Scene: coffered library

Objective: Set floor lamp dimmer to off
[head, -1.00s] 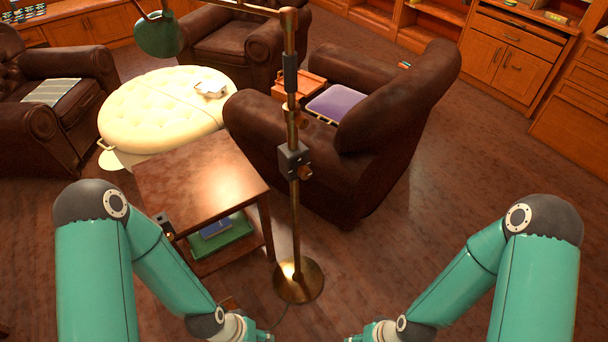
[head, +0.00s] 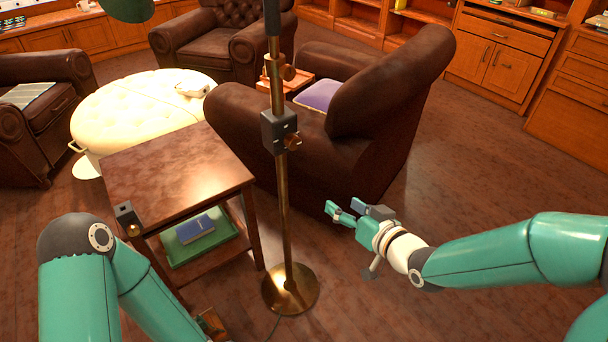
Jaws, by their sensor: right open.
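The floor lamp has a brass pole (head: 283,205) on a round brass base (head: 291,290). A dark grey box (head: 277,132) with a brass knob (head: 292,142) on its right side is fixed to the pole; it looks like the dimmer. Part of the green shade (head: 127,8) shows at the top left, and bright light falls on the ottoman. My right gripper (head: 343,208) is open and empty, right of the pole and below the knob, apart from both. My left arm runs out of the bottom edge, so its gripper is hidden.
A wooden side table (head: 180,170) stands left of the pole, with another grey knobbed box (head: 127,217) at its corner. A leather armchair (head: 370,120) is close behind the pole. A cream ottoman (head: 135,105) is at the left. Floor at the right is clear.

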